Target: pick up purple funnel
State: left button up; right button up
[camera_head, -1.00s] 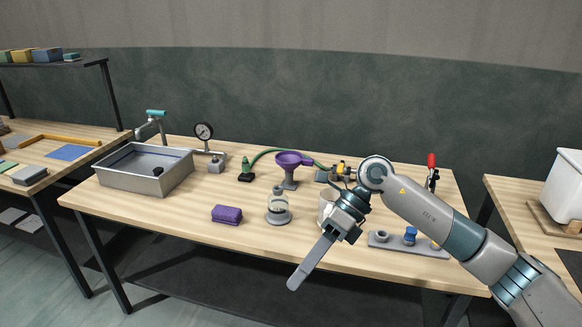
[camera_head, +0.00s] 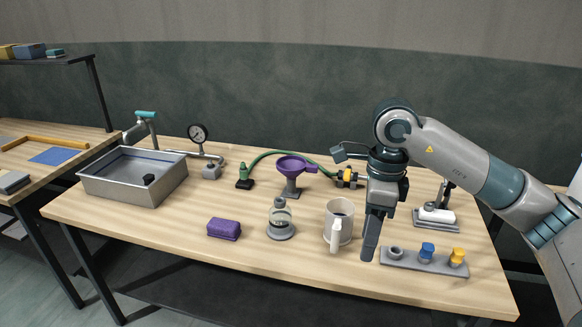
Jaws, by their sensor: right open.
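The purple funnel (camera_head: 292,166) rests upright on a grey stand (camera_head: 291,187) near the back middle of the table, in the head view. Its short handle points right. My right gripper (camera_head: 369,238) points down over the table, right of the funnel and apart from it. It is open and empty, and one finger hides most of the other. It is just right of a white mug (camera_head: 338,222). My left gripper is not in view.
A glass-and-grey bottle (camera_head: 280,220) and a purple block (camera_head: 224,229) stand in front of the funnel. A green hose (camera_head: 262,157) arches behind it. A grey rack (camera_head: 425,263) with blue and yellow pegs lies front right. A steel sink (camera_head: 130,180) is at left.

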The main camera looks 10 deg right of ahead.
aim_at(291, 166)
jog(key=i, duration=1.6)
